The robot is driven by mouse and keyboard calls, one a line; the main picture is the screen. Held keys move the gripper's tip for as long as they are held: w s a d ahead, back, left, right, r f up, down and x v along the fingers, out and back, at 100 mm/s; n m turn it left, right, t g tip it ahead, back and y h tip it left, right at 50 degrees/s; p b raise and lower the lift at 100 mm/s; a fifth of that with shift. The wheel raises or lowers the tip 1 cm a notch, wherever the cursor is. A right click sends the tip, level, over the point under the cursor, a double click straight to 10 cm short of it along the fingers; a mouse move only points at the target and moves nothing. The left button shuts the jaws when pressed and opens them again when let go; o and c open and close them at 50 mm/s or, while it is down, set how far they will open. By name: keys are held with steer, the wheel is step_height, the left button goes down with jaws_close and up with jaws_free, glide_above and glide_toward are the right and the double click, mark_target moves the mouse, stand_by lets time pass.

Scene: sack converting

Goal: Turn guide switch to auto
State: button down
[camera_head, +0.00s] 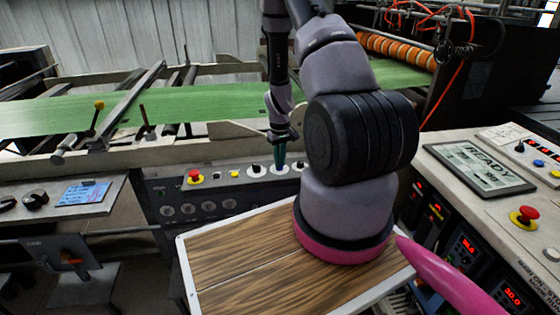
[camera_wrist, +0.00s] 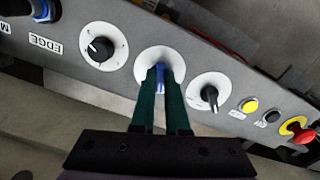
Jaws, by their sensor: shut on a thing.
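The switch (camera_wrist: 160,78) in the wrist view has a blue handle on a round white plate (camera_wrist: 157,53). It is the middle of three dials on a grey panel. My gripper (camera_wrist: 160,74) has its two dark green fingers on either side of the handle and is shut on it. The fingers hide much of the handle and the lower plate, so I cannot read its setting. In the head view my gripper (camera_head: 280,166) reaches down to the same panel (camera_head: 212,190). No guide or auto lettering is readable.
Black-knob dials stand on both sides, one by the EDGE label (camera_wrist: 101,47) and another (camera_wrist: 208,93). A yellow button (camera_wrist: 250,104) and a red stop button (camera_wrist: 301,134) follow along the panel. A wooden board (camera_head: 235,260) and a READY screen (camera_head: 480,166) lie nearer me.

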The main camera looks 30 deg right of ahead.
steer(key=m, duration=0.5)
steer(key=shift+a+m, duration=0.1)
steer(key=shift+m, duration=2.4)
steer(key=c, duration=0.9)
jaws_free()
step_height(320, 180, up, 11)
steer(key=shift+f, duration=0.1)
steer(key=shift+w+a, duration=0.1)
